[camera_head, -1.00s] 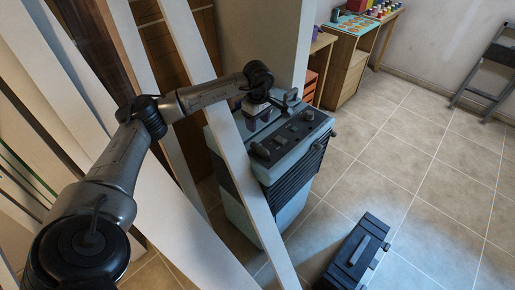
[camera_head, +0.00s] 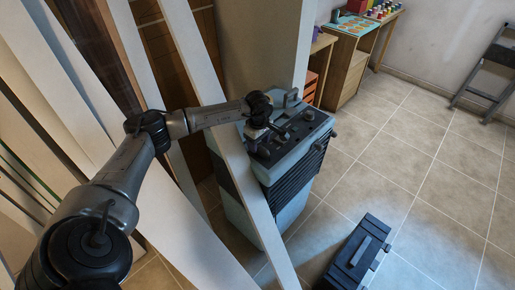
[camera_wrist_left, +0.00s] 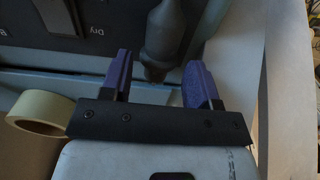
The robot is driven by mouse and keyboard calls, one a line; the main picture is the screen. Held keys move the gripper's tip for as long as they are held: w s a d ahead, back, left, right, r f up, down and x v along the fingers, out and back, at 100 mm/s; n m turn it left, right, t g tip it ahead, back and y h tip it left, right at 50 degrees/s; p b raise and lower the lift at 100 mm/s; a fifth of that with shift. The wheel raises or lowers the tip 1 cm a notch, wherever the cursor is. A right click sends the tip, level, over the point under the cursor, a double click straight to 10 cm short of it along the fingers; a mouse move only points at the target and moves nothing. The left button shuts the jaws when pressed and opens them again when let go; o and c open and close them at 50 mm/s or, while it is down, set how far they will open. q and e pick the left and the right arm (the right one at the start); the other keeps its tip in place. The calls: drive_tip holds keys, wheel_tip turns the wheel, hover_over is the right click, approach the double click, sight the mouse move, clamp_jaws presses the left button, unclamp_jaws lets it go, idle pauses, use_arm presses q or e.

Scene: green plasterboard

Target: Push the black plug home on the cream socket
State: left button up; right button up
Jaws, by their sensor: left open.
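My left gripper (camera_head: 272,135) is over the dark top panel of a pale blue cabinet. In the left wrist view its two purple fingers (camera_wrist_left: 157,85) are apart. A dark, tapering, rounded piece (camera_wrist_left: 163,38) stands between and beyond the fingertips, with a visible gap to the left finger; contact with the right finger is unclear. It may be the black plug, but I cannot tell for sure. I cannot make out the cream socket in either view. My right gripper is out of view.
The cabinet (camera_head: 289,172) has knobs and a raised handle on top. A pale slanted board (camera_head: 247,185) crosses in front of it. A cream tape roll (camera_wrist_left: 40,113) lies left of the fingers. A black toolbox (camera_head: 355,254) is on the floor.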

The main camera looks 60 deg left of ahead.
sight(259, 145)
use_arm(q)
drive_tip(key=shift+f, duration=1.55)
drive_tip(key=shift+c, duration=0.4)
drive_tip(key=c, duration=0.6)
drive_tip(key=shift+r, duration=0.1)
